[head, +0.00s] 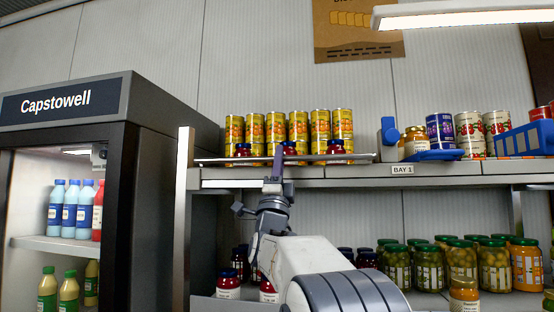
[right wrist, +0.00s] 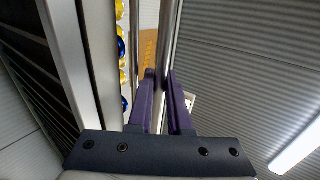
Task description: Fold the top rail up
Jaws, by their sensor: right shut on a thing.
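The top rail (head: 225,160) is a thin, light metal bar along the front of the top shelf (head: 330,171), in front of the left group of cans and jars. My right gripper (head: 276,160) reaches up from below and is shut on the rail near its middle. In the right wrist view, the purple fingers of my right gripper (right wrist: 161,75) close around the rail (right wrist: 166,45), which runs away between them. My left gripper is not in view.
A Capstowell cooler (head: 115,180) stands at left.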

